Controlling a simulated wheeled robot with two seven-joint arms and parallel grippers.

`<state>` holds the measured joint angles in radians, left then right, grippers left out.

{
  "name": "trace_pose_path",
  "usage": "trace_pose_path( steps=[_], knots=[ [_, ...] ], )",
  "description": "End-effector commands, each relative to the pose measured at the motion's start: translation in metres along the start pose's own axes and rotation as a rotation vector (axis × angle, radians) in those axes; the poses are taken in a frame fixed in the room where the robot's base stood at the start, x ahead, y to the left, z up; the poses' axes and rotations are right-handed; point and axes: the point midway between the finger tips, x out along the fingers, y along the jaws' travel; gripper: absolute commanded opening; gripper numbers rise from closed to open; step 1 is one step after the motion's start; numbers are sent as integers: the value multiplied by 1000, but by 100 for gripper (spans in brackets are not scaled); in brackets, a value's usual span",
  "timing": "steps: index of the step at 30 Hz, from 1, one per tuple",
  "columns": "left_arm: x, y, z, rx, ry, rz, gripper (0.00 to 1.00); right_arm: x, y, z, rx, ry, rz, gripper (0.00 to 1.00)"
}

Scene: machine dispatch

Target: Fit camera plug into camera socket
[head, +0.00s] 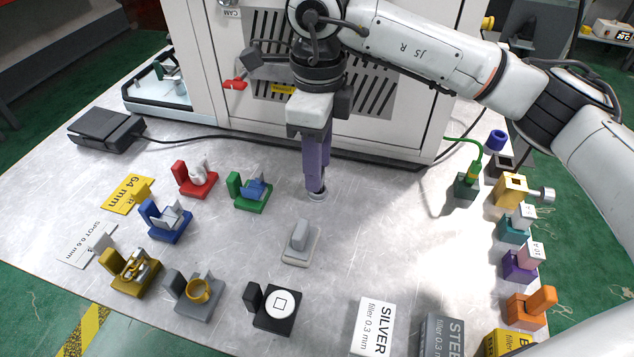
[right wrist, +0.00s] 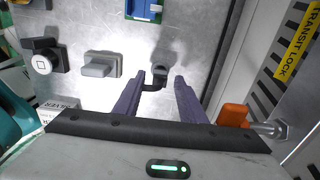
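My right gripper (head: 316,190) points straight down, with its purple fingertips just above the metal table in front of the cabinet. In the right wrist view the fingers (right wrist: 160,78) are apart. A small grey and black piece (right wrist: 161,74) shows between the tips; its round grey end (head: 317,196) shows under them in the head view. I cannot tell whether it is the camera plug or whether the fingers touch it. My left gripper is not in view.
The white cabinet (head: 205,60) stands behind, with a red handle (head: 235,84) sticking out. Coloured holders, including a green one (head: 250,192) and a pale grey one (head: 300,246), stand around the gripper. A green-cabled plug (head: 472,176) stands at right.

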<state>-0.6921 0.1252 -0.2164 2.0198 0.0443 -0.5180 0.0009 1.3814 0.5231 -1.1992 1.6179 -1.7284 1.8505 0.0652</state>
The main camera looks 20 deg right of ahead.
Motion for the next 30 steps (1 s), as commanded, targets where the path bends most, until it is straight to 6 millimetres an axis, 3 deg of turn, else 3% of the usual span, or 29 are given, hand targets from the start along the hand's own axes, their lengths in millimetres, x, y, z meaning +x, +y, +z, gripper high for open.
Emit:
trace_pose_path(
  steps=[5, 12, 30],
  knots=[
    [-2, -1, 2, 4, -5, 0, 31, -1, 0, 0, 0, 0, 0, 37],
    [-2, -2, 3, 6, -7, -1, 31, -1, 0, 0, 0, 0, 0, 0],
    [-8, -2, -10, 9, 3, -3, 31, -18, 0, 0, 0, 0, 1, 0]
  ],
)
